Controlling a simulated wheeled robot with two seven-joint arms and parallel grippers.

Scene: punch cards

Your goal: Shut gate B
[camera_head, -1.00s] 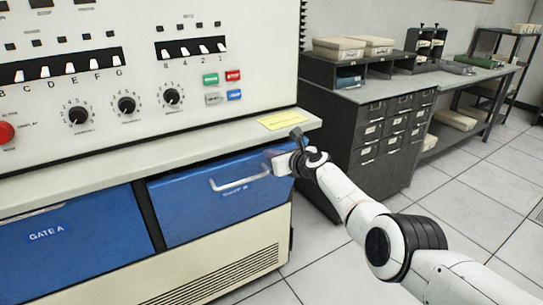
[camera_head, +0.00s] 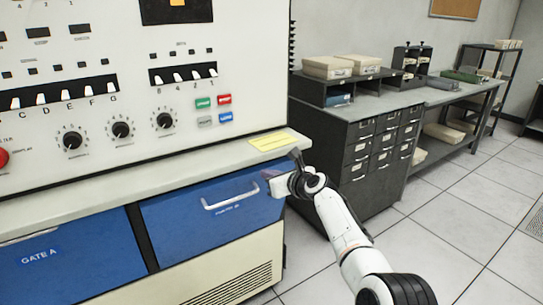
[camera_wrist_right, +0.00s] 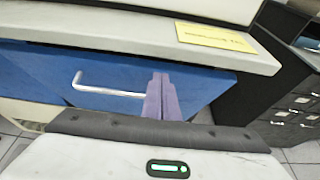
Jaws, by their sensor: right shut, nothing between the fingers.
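Gate B, the blue panel (camera_head: 215,210) with a pale bar handle (camera_head: 232,196), is under the ledge, right of the panel labelled GATE A (camera_head: 65,265). Its own label is too blurred to read. My right gripper (camera_head: 272,174) is at the upper right part of this panel, right of the handle. In the right wrist view its two purple fingers (camera_wrist_right: 160,85) are together and empty, in front of the blue panel (camera_wrist_right: 60,75) and beside the handle (camera_wrist_right: 105,90), not around it. I cannot tell whether they touch the panel. My left gripper is out of view.
The pale ledge (camera_head: 130,172) with a yellow card (camera_head: 268,142) overhangs the gates. Knobs and switches are on the console (camera_head: 130,90) above. A dark drawer cabinet (camera_head: 335,130) stands to the right. Open tiled floor (camera_head: 440,220) lies in front of it.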

